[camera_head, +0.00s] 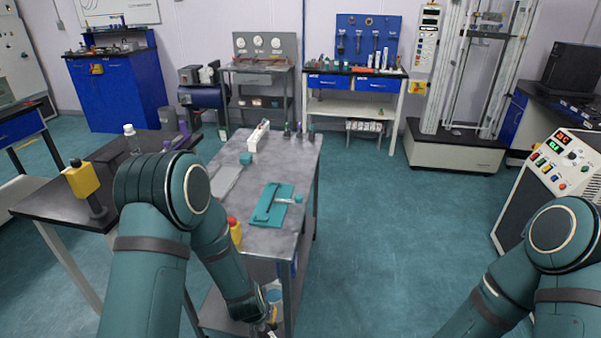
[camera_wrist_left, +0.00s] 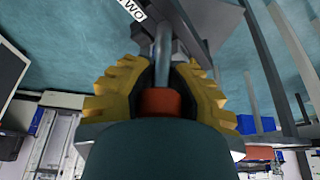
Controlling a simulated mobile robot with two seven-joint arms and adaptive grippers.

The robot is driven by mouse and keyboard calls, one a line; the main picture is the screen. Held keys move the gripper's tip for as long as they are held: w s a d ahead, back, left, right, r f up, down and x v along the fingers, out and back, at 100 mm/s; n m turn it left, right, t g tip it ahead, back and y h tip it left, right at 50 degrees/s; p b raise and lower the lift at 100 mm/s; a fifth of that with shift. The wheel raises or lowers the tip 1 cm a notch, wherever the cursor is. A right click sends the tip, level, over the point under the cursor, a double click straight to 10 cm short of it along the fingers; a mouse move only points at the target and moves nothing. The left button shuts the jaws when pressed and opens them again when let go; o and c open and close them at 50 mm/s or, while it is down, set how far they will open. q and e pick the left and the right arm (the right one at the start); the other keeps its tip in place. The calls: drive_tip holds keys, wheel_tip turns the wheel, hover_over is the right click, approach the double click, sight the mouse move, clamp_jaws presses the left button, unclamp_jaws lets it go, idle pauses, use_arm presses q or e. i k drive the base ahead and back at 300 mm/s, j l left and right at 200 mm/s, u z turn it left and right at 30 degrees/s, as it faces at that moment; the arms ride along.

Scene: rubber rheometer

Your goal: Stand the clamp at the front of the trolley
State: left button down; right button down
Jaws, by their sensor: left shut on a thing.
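My left gripper (camera_wrist_left: 160,72) is shut on the clamp, whose orange-red part (camera_wrist_left: 160,102) and grey metal rod (camera_wrist_left: 162,50) show between the yellow fingers in the left wrist view. Most of the clamp is hidden by the fingers and the teal housing. In the head view my left gripper (camera_head: 264,322) hangs low at the near end of the trolley (camera_head: 240,165), below its top, and is cut by the bottom edge. The trolley has a grey metal top. My right gripper is out of view; only its arm shows at the lower right.
On the trolley lie a teal plate (camera_head: 262,219) with a teal-headed tool on it, a grey tray (camera_head: 226,181), a white block (camera_head: 259,137) and a yellow bottle with a red cap (camera_head: 235,232). A dark table (camera_head: 50,203) adjoins at left. The floor right of the trolley is clear.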

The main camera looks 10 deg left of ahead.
sight(292, 164)
drive_tip(key=i+l, duration=0.15)
drive_tip(key=l, duration=0.15)
drive_tip(key=i+l+u, duration=0.15)
drive_tip(key=l, duration=0.15)
drive_tip(key=i+l, duration=0.15)
drive_tip(key=l, duration=0.15)
drive_tip(key=i+l+u, duration=0.15)
drive_tip(key=l, duration=0.15)
drive_tip(key=i+l, duration=0.15)
drive_tip(key=l, duration=0.15)
drive_tip(key=i+l+u, duration=0.15)
drive_tip(key=l, duration=0.2)
drive_tip(key=i+l+u, duration=0.1)
drive_tip(key=i+l, duration=0.45)
drive_tip(key=l, duration=0.25)
drive_tip(key=i+l+u, duration=0.15)
drive_tip(key=i+l, duration=0.15)
drive_tip(key=l, duration=0.1)
